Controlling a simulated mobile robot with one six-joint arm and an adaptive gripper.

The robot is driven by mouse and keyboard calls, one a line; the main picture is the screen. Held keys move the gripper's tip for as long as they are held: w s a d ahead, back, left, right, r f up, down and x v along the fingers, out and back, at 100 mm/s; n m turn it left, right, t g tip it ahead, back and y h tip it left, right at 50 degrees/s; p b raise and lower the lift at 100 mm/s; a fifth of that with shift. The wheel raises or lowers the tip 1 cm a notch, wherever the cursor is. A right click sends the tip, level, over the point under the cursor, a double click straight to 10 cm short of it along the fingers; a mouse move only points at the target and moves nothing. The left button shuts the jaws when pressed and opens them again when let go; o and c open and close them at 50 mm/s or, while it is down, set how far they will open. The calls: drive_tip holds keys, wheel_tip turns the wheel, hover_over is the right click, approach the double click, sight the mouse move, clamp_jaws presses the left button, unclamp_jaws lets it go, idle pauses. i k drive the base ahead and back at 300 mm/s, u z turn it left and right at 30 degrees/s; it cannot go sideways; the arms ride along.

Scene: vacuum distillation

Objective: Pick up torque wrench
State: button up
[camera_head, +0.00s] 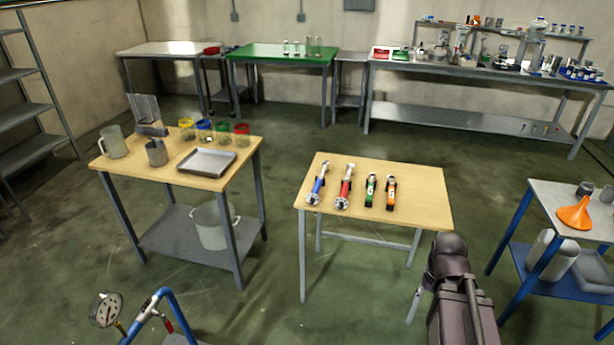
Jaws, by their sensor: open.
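Four hand tools lie side by side on a light wooden table in the middle of the head view. From left to right they are a blue tool (318,184), a red tool (345,186), a green-and-black tool (371,189) and an orange-and-black tool (391,192). The blue and red ones are longer, with silvery metal ends. I cannot tell which one is the torque wrench. A dark part of my arm shows at the lower right, in front of the table. My gripper cannot be made out in this view.
The wooden table (423,208) is clear right of the tools. Left stands another wooden table (215,180) with a metal tray (207,162), jugs and jars. A blue-legged cart (555,195) with an orange funnel (575,214) stands right. A pressure gauge (106,309) shows front left.

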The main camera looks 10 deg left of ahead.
sight(325, 164)
drive_tip(key=u, duration=0.5)
drive_tip(key=i, duration=0.55)
drive_tip(key=u, duration=0.8)
drive_tip(key=i, duration=0.6)
drive_tip(key=u, duration=0.35)
